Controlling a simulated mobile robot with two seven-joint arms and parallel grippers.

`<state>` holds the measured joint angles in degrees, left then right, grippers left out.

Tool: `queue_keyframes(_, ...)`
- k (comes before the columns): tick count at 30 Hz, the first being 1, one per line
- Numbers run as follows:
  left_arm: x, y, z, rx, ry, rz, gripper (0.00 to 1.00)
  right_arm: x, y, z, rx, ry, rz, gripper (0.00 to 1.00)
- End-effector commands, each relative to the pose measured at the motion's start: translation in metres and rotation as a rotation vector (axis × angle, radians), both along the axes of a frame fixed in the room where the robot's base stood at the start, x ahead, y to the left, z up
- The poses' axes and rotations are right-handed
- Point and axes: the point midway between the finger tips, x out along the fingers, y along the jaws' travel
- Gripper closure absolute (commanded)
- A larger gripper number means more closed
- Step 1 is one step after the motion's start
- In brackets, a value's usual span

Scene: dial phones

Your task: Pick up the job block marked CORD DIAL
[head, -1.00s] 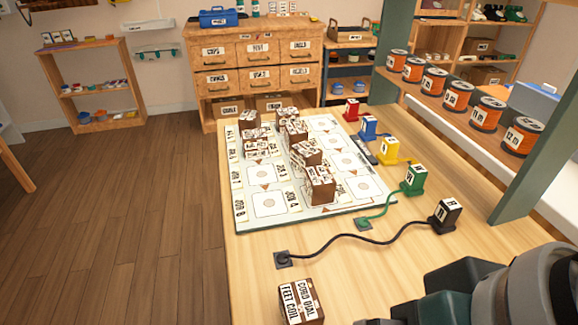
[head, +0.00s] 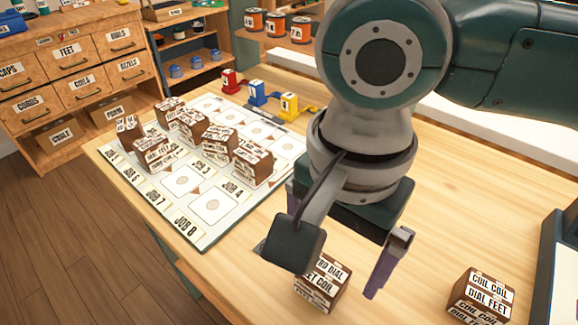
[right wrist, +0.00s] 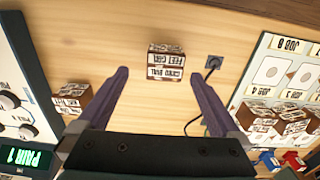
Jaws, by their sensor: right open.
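The brown job block (head: 322,287) with white labels, reading CORD DIAL on top and FEET COIL below, stands on the wooden table under my right gripper. The dark camera housing of my wrist covers part of it in the head view. My right gripper (head: 318,272) is open and empty, pointing down over the block. In the right wrist view the block (right wrist: 166,72) shows between and just beyond the two spread fingers (right wrist: 160,76), with a gap on each side. My left gripper is not in view.
Another labelled block (head: 481,296), COIL COIL and DIAL FEET, stands to the right beside a dark-framed panel (head: 566,270). A job board (head: 190,228) with several blocks lies left. A socket (right wrist: 213,62) with a black cord is near the target block. Bare table lies between.

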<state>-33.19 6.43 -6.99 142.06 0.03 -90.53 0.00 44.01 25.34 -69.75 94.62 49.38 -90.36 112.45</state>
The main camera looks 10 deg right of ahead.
Motion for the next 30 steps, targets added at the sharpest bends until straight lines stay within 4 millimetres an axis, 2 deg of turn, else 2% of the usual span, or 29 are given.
queue_keyframes(6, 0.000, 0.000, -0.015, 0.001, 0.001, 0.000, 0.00, 0.006, 0.004, -0.035, -0.002, -0.001, 0.000, 0.00)
queue_keyframes(9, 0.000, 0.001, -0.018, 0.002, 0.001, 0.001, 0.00, 0.005, 0.003, -0.046, -0.002, -0.001, 0.002, 0.00)
queue_keyframes(18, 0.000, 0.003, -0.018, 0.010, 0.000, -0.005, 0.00, 0.005, 0.004, -0.050, 0.000, -0.002, 0.003, 0.00)
queue_keyframes(30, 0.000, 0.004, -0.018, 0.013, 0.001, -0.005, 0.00, 0.005, 0.004, -0.050, 0.000, -0.002, 0.003, 0.45)
